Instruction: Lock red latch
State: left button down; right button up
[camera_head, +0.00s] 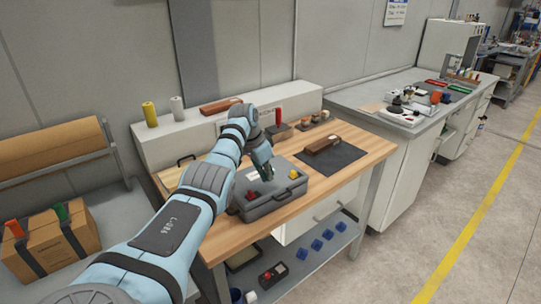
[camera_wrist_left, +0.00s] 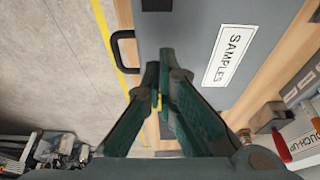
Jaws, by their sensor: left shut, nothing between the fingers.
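A grey case (camera_head: 274,205) lies closed on the wooden workbench, with a red latch (camera_head: 251,195) at the left of its front and a yellow latch (camera_head: 293,174) at the right. In the wrist view, the case lid (camera_wrist_left: 190,35) shows a SAMPLES label (camera_wrist_left: 229,55) and a black handle (camera_wrist_left: 122,52). My left gripper (camera_head: 267,175) is above the lid, pointing down. Its fingers (camera_wrist_left: 166,72) are shut and empty, with a bit of yellow showing between them. The red latch does not show in the wrist view. My right gripper is out of view.
A dark mat (camera_head: 338,165) with a brown-handled tool lies right of the case. A red-handled item (camera_head: 278,117) and small parts stand behind it. The lower shelf holds several blue pieces (camera_head: 316,244). Floor is open in front of the bench.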

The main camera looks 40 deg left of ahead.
aim_at(261, 193)
pick_arm(q)
jog(key=v, duration=0.8)
jog(key=shift+d, duration=0.15)
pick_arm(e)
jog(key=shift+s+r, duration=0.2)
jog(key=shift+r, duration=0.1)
pick_arm(q)
jog(key=shift+s+r, duration=0.2)
jog(key=shift+s, duration=0.05)
jog(key=shift+w, duration=0.1)
